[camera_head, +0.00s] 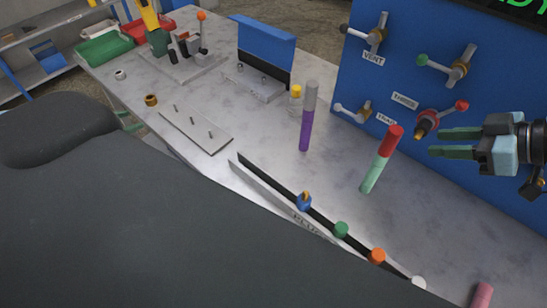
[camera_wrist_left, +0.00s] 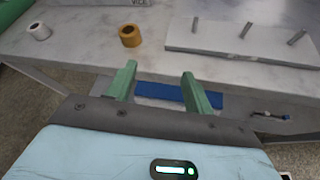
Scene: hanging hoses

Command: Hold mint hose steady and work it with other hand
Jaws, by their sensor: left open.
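The mint hose (camera_head: 373,178) stands upright and slightly tilted over the table, in the middle right of the head view, with a red part (camera_head: 391,140) at its upper end. My right gripper (camera_head: 437,143) is to the right of it, fingers pointing left, apart and empty, not touching the hose. My left gripper is far to the left by the table's edge; only its green fingertips (camera_head: 128,121) show past a large dark shape. In the left wrist view it (camera_wrist_left: 158,80) is open and empty, facing the table edge. The mint hose is not in that view.
A purple hose (camera_head: 306,130) with a grey top stands left of the mint one; a pink one (camera_head: 482,295) is at lower right. A blue panel (camera_head: 500,90) with valves rises behind. A black rail (camera_head: 270,183) with coloured knobs runs along the front. A pegged plate (camera_head: 195,129) lies left.

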